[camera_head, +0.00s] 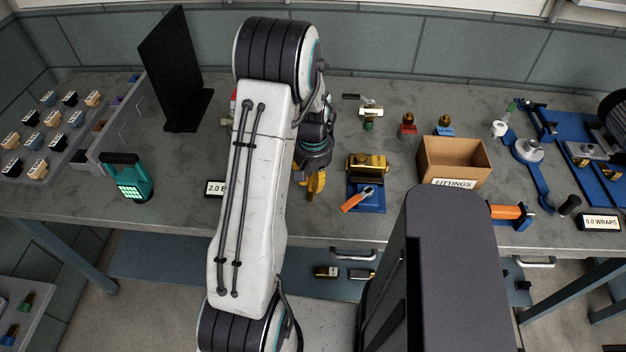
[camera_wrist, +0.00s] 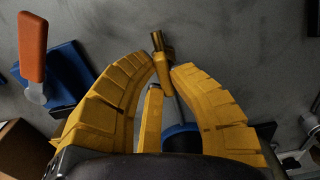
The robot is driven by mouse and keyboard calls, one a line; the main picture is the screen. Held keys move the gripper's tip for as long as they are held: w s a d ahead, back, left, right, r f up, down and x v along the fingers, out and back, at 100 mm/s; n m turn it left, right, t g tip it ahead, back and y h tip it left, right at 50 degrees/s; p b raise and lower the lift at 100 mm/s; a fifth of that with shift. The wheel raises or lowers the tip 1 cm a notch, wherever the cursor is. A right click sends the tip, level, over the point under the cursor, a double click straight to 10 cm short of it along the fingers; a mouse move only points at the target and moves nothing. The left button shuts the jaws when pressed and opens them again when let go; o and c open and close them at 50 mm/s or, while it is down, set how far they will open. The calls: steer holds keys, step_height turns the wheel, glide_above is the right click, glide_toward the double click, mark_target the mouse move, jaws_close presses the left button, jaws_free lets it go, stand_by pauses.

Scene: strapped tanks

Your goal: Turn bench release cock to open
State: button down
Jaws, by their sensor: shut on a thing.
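In the head view, an orange lever (camera_head: 357,199) sits at the front of a brass-coloured valve body (camera_head: 367,165) on a blue base (camera_head: 369,199). I take it for the bench release cock, though no label shows. My gripper (camera_head: 315,185) is left of it, apart from the lever. In the wrist view, my yellow gripper fingers (camera_wrist: 166,74) curve around a slim brass-coloured piece (camera_wrist: 163,50) with a blue round part (camera_wrist: 181,138) behind. They are shut on this piece. An orange handle (camera_wrist: 33,47) with a pale metal end lies left of the fingers, untouched.
A cardboard fittings box (camera_head: 454,162) stands right of the valve. Several small fittings stand behind. A teal lamp-like device (camera_head: 129,178) and a black panel (camera_head: 176,70) are to the left. Another orange-handled piece (camera_head: 508,212) is at the right.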

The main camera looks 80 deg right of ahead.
steer(key=shift+n, duration=0.3)
steer(key=n+b, duration=0.2)
steer(key=shift+d+f+n, duration=0.1)
steer(key=shift+f+n, duration=0.05)
steer(key=shift+n, duration=0.15)
steer(key=n+b, duration=0.2)
steer(key=n, duration=0.3)
steer(key=shift+w+n+b, duration=0.1)
steer(key=shift+n+b, duration=0.2)
steer(key=n+b, duration=0.1)
steer(key=n, duration=0.3)
steer(key=shift+w+d, duration=0.1)
steer(key=n+b, duration=0.1)
steer(key=n, duration=0.4)
steer(key=shift+w, duration=0.1)
steer(key=shift+b, duration=0.3)
steer(key=c, duration=1.1)
jaws_free()
